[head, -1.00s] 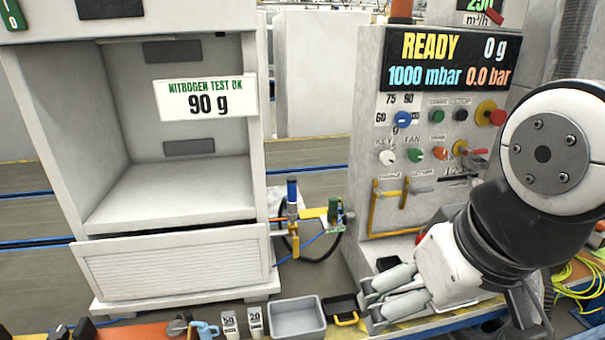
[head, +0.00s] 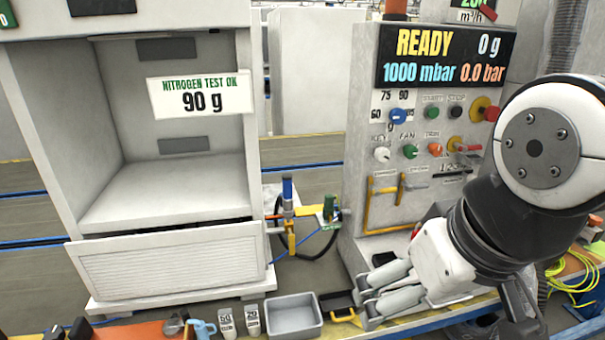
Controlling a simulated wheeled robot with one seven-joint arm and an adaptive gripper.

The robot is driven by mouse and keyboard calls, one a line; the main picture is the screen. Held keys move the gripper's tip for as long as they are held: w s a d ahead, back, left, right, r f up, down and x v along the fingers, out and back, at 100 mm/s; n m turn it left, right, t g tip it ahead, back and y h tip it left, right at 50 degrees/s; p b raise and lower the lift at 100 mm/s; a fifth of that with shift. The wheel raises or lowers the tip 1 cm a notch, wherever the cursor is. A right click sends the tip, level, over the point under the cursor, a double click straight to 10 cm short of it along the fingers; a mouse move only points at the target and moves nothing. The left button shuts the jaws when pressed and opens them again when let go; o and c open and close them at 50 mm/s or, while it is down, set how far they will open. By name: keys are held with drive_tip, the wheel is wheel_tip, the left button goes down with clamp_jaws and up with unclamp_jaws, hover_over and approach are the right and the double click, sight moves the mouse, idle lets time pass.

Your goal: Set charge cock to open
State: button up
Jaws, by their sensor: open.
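The charging station panel (head: 352,235) stands right of centre, with a READY display on top. Low on it are yellow pipes with lever handles (head: 384,190); their labels are too small to read. A valve with an upright blue handle (head: 287,190) and yellow body sits between cabinet and panel, beside a green fitting (head: 328,208). I cannot tell which of these is the charge cock. My gripper (head: 372,290) is open and empty, low in front of the panel, pointing left, apart from the levers and the blue-handled valve. My arm hides the panel's lower right.
A white cabinet (head: 170,265) with a 90 g sign (head: 200,97) stands at left. On the front bench are a grey tray (head: 294,316), a yellow-handled black item (head: 340,309), two small tubes and a light blue mug (head: 203,328). Yellow cable lies at far right.

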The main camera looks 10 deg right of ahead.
drive_tip(key=shift+w, duration=0.15)
drive_tip(key=shift+c, duration=1.2)
drive_tip(key=n+t+h+b, duration=0.1)
drive_tip(key=n+t+b, duration=0.1)
drive_tip(key=t+b, duration=0.5)
approach(386, 191)
drive_tip(key=s+a+f+t, duration=0.1)
drive_tip(key=s+a, duration=0.4)
drive_tip(key=s, duration=0.2)
drive_tip(key=w+d+f+m+t+y+b, duration=0.1)
drive_tip(key=w+d+f+m+t+b, duration=0.1)
drive_tip(key=d+f+t, duration=0.35)
drive_tip(key=w, duration=1.4)
drive_tip(key=shift+r, duration=0.4)
drive_tip(key=c, duration=1.7)
